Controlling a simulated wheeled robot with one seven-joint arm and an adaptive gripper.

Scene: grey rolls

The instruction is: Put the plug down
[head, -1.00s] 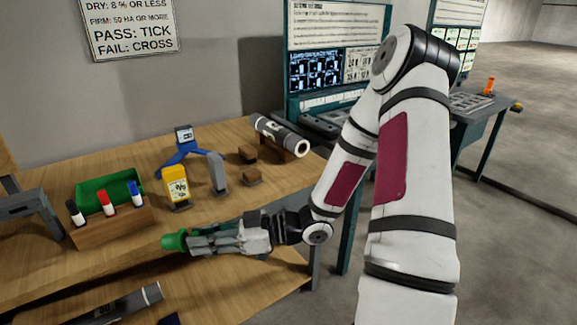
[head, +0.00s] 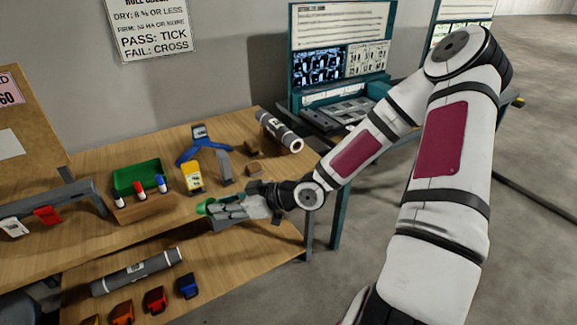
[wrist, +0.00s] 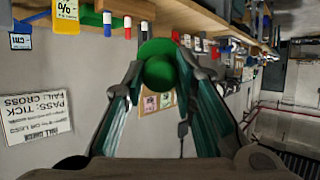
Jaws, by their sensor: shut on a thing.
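The green plug (head: 205,207) is held between the fingertips of my gripper (head: 216,210). In the wrist view the plug (wrist: 158,66) shows as a green round piece between the two fingers, its narrower part toward the camera. My gripper is shut on it over the front part of the wooden table (head: 100,225). It is in front of the yellow meter and the marker holder. From the head view I cannot tell whether the plug touches the table.
A wooden marker holder (head: 146,208) with markers and a green tray (head: 136,175) stand at left.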

